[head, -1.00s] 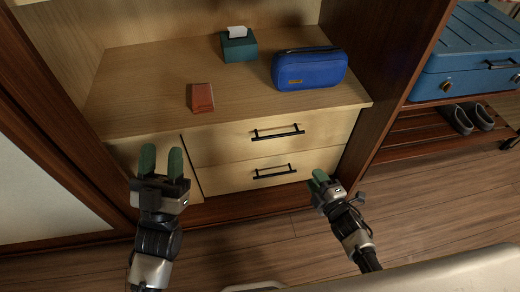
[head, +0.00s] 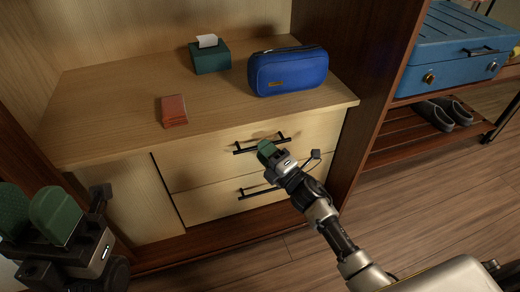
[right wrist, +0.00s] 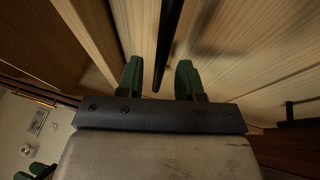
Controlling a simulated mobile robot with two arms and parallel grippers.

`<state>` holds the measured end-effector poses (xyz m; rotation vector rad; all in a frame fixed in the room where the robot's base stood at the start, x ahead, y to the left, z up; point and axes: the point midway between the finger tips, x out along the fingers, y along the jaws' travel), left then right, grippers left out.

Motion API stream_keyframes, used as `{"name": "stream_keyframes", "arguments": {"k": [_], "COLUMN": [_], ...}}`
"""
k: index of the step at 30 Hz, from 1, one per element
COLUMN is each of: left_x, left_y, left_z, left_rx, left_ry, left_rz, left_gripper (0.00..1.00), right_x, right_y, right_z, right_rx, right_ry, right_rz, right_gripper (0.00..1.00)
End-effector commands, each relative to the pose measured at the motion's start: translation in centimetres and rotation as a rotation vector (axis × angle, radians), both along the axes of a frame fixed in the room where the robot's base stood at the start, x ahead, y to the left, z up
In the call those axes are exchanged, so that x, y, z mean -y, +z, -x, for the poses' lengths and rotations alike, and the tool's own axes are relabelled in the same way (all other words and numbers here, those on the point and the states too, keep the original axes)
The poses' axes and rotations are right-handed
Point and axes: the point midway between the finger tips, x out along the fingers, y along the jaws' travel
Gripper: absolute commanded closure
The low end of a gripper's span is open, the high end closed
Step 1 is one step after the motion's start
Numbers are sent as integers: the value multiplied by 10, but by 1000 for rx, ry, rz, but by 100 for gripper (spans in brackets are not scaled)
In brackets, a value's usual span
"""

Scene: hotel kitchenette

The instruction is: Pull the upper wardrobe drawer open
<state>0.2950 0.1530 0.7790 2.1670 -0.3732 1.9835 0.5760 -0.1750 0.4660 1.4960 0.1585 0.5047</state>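The upper wardrobe drawer (head: 195,165) has a pale wood front, shut and flush with the cabinet. Its black bar handle (head: 243,150) shows in the head view, partly behind my right gripper (head: 268,150). In the right wrist view the handle bar (right wrist: 168,40) runs between the two green fingers of the right gripper (right wrist: 159,78), with a gap on each side. The right gripper is open and not closed on the bar. My left gripper (head: 36,212) is at the lower left of the head view, fingers apart and empty, away from the drawers.
The lower drawer (head: 215,203) with its own black handle lies just below. A blue pouch (head: 288,72), a teal tissue box (head: 210,59) and a reddish-brown wallet (head: 173,111) lie on the wardrobe shelf. A blue suitcase (head: 455,55) and shoes are at the right. Floor in front is clear.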

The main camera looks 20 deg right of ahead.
Motion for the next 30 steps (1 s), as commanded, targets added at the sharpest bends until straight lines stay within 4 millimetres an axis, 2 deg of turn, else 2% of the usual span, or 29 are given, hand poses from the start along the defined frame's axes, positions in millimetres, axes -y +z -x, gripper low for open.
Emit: {"name": "stream_keyframes", "arguments": {"k": [6,15,22,30], "left_x": [1,1,1,1], "left_y": [2,2,2,3], "left_z": [-1,-2,-2,-1], "left_rx": [15,13,15,19], "left_ry": [1,1,1,1], "left_rz": [-2,-3,-3,-1], "left_gripper": [57,57,57,57], "right_x": [-8,-9,-9,-9], "right_y": [4,4,4,4], "right_z": [-17,-19,-19,-19], "right_rx": [-1,-2,-2,-2], "right_ry": [0,0,0,0], "right_rz": [-2,-2,-2,-2], "right_gripper": [64,64,99,100]}}
